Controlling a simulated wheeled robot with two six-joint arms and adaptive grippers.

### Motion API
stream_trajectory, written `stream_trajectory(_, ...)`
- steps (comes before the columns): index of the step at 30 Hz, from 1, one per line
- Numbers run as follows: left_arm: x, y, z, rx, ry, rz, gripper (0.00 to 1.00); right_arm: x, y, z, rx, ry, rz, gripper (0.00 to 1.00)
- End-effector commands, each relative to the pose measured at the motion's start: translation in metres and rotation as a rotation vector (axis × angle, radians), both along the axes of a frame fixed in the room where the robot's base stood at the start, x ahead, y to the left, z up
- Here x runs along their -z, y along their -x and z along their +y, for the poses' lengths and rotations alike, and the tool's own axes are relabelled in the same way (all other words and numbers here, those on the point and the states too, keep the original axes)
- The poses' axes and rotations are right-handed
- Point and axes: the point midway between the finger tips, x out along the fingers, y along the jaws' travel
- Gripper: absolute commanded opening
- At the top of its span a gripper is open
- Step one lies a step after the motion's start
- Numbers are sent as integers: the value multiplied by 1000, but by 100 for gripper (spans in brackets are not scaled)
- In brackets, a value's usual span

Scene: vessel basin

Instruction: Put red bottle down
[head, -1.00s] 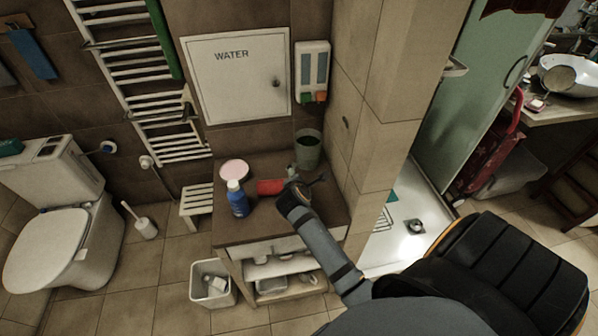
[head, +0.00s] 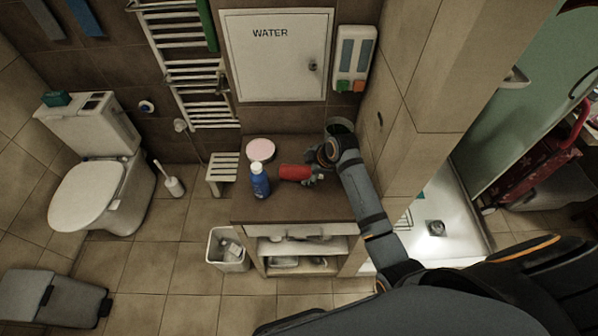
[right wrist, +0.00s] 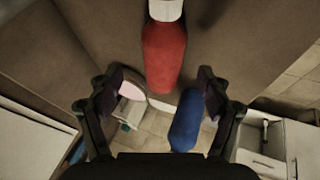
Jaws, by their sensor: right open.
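My right gripper (head: 318,178) is at the right end of the red bottle in the head view. In the right wrist view my right gripper (right wrist: 163,85) has its two fingers spread apart with nothing clamped between them. My left gripper is not in view.
A blue bottle (head: 260,184) stands just left of the red bottle, and a pink round item (head: 261,150) lies behind it. A dark bin-like cup (head: 340,127) is behind my right arm. A white waste bin (head: 228,262) stands on the floor left of the cabinet.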

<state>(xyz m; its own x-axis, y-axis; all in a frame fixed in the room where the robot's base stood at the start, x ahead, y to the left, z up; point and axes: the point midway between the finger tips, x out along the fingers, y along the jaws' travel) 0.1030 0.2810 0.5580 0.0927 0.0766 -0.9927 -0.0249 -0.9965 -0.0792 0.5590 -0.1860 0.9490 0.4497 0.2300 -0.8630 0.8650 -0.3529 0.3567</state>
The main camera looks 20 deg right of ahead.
Motion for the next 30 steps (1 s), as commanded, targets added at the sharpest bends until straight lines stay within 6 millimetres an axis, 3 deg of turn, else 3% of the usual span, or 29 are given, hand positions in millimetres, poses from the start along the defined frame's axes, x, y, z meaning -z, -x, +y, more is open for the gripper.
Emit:
stream_trajectory(4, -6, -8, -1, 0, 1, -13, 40, 5, -2, 1, 0, 0, 1, 78)
stream_trajectory(12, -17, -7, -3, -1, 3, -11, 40, 42, -17, 9, 0, 1, 0, 78)
stream_trajectory(20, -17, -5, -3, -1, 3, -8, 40, 48, -20, 10, 0, 1, -2, 78)
stream_trajectory(30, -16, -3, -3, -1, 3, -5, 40, 47, -19, 10, 0, 2, -1, 35)
